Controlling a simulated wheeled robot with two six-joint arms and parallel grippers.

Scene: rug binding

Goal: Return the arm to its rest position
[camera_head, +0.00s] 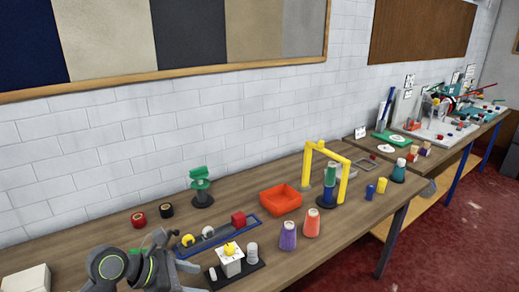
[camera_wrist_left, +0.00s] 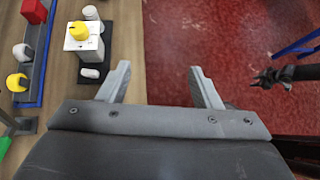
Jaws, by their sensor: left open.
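My left arm (camera_head: 130,268) is folded at the lower left of the head view, by the table's front edge; its fingertips are not clear there. In the left wrist view my left gripper (camera_wrist_left: 160,75) is open, its two grey fingers apart with only red floor between them. It holds nothing. At the right of that view is a dark arm end (camera_wrist_left: 270,78) that looks like my right gripper; its jaws are too small and dark to read. It does not show in the head view.
Near my left arm stand a white block with a yellow top (camera_head: 230,260) on a black base and a blue tray (camera_head: 218,236). Red floor (camera_head: 450,235) is clear.

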